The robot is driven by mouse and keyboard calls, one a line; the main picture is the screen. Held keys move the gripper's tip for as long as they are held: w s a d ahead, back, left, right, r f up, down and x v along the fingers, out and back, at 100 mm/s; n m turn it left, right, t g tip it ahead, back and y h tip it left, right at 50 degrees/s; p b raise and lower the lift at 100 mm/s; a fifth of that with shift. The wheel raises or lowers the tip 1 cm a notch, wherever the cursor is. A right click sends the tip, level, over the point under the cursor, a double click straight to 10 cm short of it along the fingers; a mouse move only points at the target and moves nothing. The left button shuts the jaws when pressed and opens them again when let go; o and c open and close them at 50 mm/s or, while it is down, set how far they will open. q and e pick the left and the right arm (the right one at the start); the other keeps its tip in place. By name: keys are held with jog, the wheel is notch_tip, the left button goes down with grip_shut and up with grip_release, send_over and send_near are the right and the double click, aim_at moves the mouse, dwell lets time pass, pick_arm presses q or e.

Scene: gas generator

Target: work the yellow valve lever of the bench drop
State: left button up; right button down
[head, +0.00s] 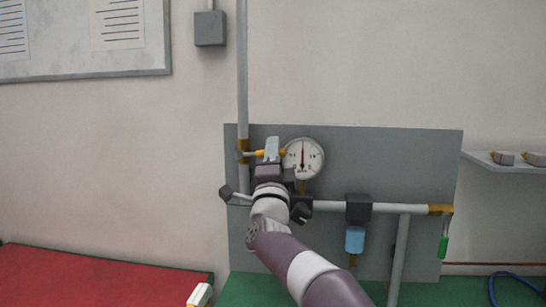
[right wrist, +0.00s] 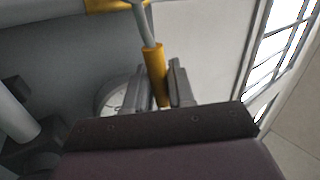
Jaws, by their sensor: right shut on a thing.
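The yellow valve lever (head: 261,153) sits on the vertical pipe at the left of the grey panel and points right, roughly level. My right gripper (head: 272,150) is shut on the lever's yellow grip. In the right wrist view the yellow grip (right wrist: 154,70) lies between the two fingers (right wrist: 157,85), with its grey shank running up to the brass-coloured valve body (right wrist: 115,4). The gripper hides part of the lever in the head view. My left gripper is not in view.
A round gauge (head: 303,158) is close to the right of the gripper. A horizontal pipe (head: 400,207) with a blue bowl (head: 355,240) and a green piece (head: 443,247) runs below. The grey panel (head: 400,155) is behind. A red bench top (head: 90,280) lies at lower left.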

jog(key=shift+f, duration=0.15)
jog(key=c, duration=1.1)
grip_release()
jog(key=shift+r, duration=0.2)
